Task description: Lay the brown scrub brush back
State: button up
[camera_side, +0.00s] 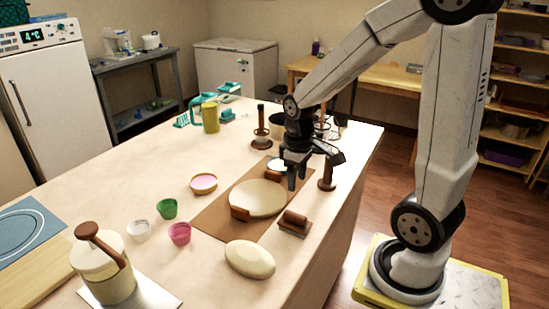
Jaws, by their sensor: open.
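The brown scrub brush appears to be the small brown block with a paler underside (294,222), lying on the table right of the brown mat (211,222). My gripper (298,176) is open, pointing down above the far right part of the mat, farther back than the brush and apart from it. I see nothing between its fingers, though the view is small. A round cream dough-like disc (258,198) lies on the mat, with brown pieces at its near left edge (240,213) and far edge (273,175).
A brown upright stand (327,176) is close right of my gripper. A pale oval lump (249,259) lies in front of the brush. Green (167,208), pink (180,233) and white (138,230) cups stand left. A cream canister (102,267) stands at front left.

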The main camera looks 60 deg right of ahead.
jog(key=shift+r, duration=0.55)
jog(key=shift+a, duration=0.1)
jog(key=a+f+t, duration=0.2)
jog(key=a+f, duration=0.3)
jog(key=a, duration=0.5)
jog(key=shift+w+a+f+t, duration=0.15)
jog(key=shift+w+a+t, duration=0.05)
jog(key=shift+t, duration=0.1)
